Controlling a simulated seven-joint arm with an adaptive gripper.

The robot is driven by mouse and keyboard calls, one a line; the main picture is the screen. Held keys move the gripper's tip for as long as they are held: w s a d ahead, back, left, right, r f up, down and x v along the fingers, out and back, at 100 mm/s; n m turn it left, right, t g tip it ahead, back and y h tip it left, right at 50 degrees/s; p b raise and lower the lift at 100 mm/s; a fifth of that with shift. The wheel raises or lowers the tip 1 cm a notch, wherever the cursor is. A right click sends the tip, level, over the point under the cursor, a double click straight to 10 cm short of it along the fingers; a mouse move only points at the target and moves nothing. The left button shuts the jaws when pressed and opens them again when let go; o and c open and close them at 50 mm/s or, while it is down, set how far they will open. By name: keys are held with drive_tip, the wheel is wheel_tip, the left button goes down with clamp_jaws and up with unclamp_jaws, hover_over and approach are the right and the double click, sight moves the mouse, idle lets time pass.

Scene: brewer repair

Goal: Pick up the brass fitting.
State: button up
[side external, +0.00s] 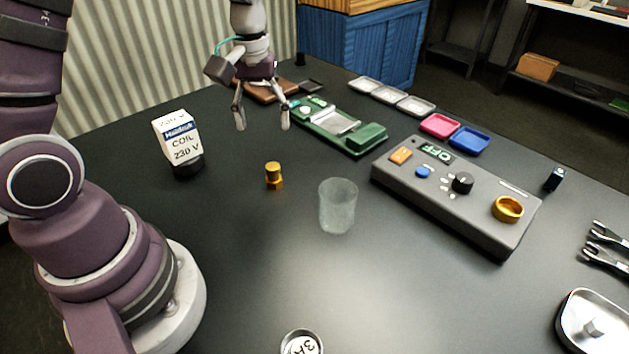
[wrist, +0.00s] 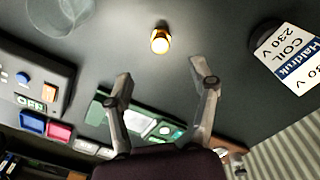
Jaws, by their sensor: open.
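The brass fitting (side external: 274,176) stands upright on the dark table in the side external view, between the coil box and the clear cup. It also shows in the wrist view (wrist: 160,40) at the top centre, beyond the fingertips. My gripper (side external: 262,126) is open and empty, raised above the table on the far side of the fitting. In the wrist view my gripper (wrist: 160,82) has its two fingers spread apart, with the fitting ahead of the gap and not between them.
A coil box (side external: 179,140) stands left of the fitting and a clear cup (side external: 338,206) right of it. A grey control box (side external: 450,205) lies farther right. A green device (side external: 340,128) lies behind.

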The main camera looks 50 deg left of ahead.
sight(272, 166)
drive_tip(key=f, duration=0.3)
drive_tip(key=w+f, duration=0.1)
drive_tip(key=f, duration=0.7)
drive_tip(key=shift+w+a+f, duration=0.15)
drive_tip(key=shift+a, duration=0.25)
clamp_jaws()
